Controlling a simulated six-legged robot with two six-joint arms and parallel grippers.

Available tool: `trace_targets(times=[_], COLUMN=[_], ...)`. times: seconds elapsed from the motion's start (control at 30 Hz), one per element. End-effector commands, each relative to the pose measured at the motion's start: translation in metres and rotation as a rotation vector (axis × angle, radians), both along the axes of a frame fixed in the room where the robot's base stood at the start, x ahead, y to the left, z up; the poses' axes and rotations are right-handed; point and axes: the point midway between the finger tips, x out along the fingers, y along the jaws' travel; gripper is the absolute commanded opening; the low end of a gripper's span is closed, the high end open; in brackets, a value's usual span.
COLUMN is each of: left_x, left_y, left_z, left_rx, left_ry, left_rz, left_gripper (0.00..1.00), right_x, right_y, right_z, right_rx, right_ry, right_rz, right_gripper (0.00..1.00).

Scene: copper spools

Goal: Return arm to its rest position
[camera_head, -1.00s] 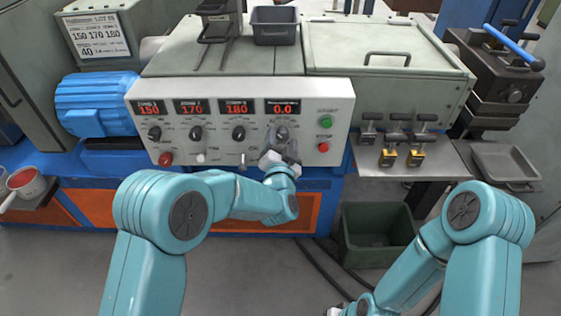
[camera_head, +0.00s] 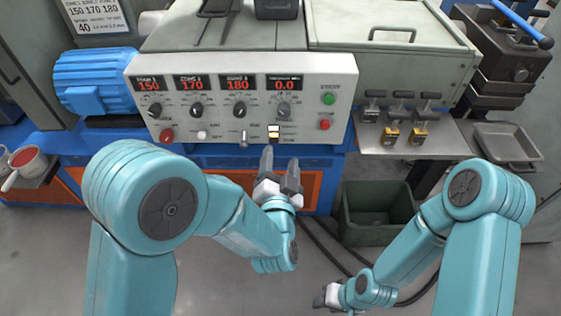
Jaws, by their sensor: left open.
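My left arm (camera_head: 240,225) is teal and reaches in from the left. Its gripper (camera_head: 280,162) is open and empty, fingers pointing at the machine, just below the lower edge of the white control panel (camera_head: 205,146). The fingers appear apart from the panel. My right arm (camera_head: 405,255) is folded low on the right. Its gripper (camera_head: 322,297) shows small near the bottom edge, and its jaw opening cannot be made out.
The panel has red displays, knobs, a lit rocker switch (camera_head: 273,131), a green button (camera_head: 328,99) and a red button (camera_head: 325,124). A dark green bin (camera_head: 376,236) stands on the floor between the arms. A shelf with small clamps (camera_head: 391,136) is at right.

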Motion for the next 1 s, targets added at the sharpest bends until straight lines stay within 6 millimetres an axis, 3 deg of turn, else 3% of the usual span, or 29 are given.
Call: trace_targets(times=[0.27,0.37,0.47,0.57,0.63,0.7,0.77,0.8,0.9,1.0], left_x=[0.001,0.006,0.017,0.018,0.005,-0.018,-0.045,-0.064,-0.113,-0.158], left_y=[0.000,0.015,0.058,0.121,0.153,0.172,0.177,0.176,0.165,0.144], left_z=[0.000,-0.007,-0.031,-0.079,-0.128,-0.178,-0.216,-0.237,-0.273,-0.290], left_rx=[0.000,0.001,0.009,0.029,-0.012,-0.115,-0.229,-0.307,-0.490,-0.635], left_ry=[0.001,0.014,0.064,0.177,0.326,0.502,0.658,0.758,0.993,1.204], left_rz=[0.001,0.031,0.122,0.223,0.237,0.233,0.229,0.226,0.229,0.236], left_gripper=[0.63,0.63,0.63,0.63,0.63,0.63,0.63,0.63,0.63,0.63], right_x=[0.000,0.000,0.000,0.000,0.000,0.000,0.000,0.000,0.000,0.000], right_y=[0.000,0.000,0.000,0.000,0.000,0.000,0.000,0.000,0.000,0.000], right_z=[0.000,0.000,0.000,0.000,0.000,0.000,0.000,0.000,0.000,0.000], right_rx=[0.000,0.000,0.000,0.000,0.000,0.000,0.000,0.000,0.000,0.000], right_ry=[0.000,0.000,0.000,0.000,0.000,0.000,0.000,0.000,0.000,0.000], right_rz=[0.000,0.000,0.000,0.000,0.000,0.000,0.000,0.000,0.000,0.000], right_gripper=[0.43,0.43,0.43,0.43,0.43,0.43,0.43,0.43,0.43,0.43])
